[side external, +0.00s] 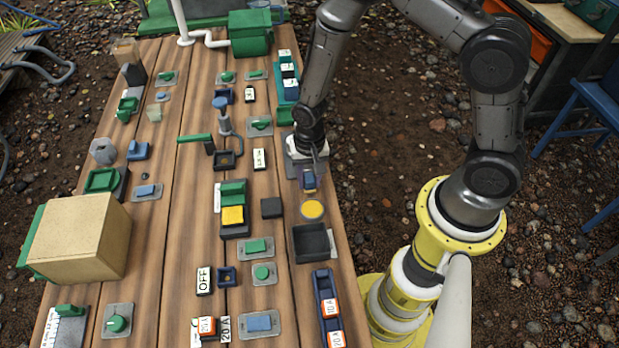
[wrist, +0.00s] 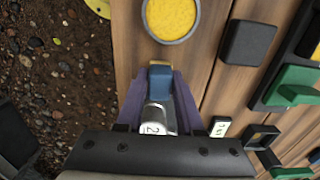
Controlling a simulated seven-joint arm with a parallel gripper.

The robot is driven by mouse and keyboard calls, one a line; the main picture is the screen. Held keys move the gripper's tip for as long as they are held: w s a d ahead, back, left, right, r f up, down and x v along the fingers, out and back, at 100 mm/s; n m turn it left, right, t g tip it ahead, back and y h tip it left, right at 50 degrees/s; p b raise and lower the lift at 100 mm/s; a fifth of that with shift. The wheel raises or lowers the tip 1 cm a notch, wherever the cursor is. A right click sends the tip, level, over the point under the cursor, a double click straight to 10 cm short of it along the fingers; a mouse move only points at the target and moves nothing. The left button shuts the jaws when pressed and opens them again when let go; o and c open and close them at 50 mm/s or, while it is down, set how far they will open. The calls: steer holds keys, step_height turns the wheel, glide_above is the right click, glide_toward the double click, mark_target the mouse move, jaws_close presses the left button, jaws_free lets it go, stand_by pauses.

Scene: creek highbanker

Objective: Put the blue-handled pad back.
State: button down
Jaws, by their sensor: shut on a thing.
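My gripper (side external: 309,176) is low over the right edge of the wooden bench. In the wrist view my gripper's purple fingers (wrist: 158,92) are shut on a small blue block, the blue handle (wrist: 160,82). In the side view the blue handle (side external: 308,182) is a small dark-blue patch between the fingers. I cannot tell whether the pad touches the bench. A round yellow disc with a grey rim (side external: 312,209) lies just in front of the gripper; it also shows in the wrist view (wrist: 172,17).
An empty dark tray (side external: 330,243) and a blue rack with labelled blocks (side external: 319,284) lie nearer the camera. A black square block (side external: 271,207) and a green-and-yellow switch unit (side external: 233,190) are to the left. Bare wood surrounds the disc.

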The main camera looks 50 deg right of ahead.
steer(key=shift+f, duration=0.1)
steer(key=c, duration=0.5)
jaws_free()
steer(key=shift+c, duration=0.2)
step_height(320, 180, up, 13)
step_height(320, 180, up, 8)
steer(key=n+t, duration=0.1)
steer(key=n, duration=0.1)
glide_above(310, 177)
steer(key=s, duration=0.2)
steer(key=s+d+r+n+t, duration=0.2)
steer(key=s+r+n, duration=0.1)
steer(key=s+r, duration=0.3)
steer(key=s+d+r+n+t, duration=0.1)
steer(key=s+r+n, duration=0.3)
steer(key=s, duration=0.5)
step_height(310, 177, up, 2)
steer(key=shift+d+r+t, duration=0.1)
steer(key=shift+d+t, duration=0.25)
steer(key=shift+t, duration=0.45)
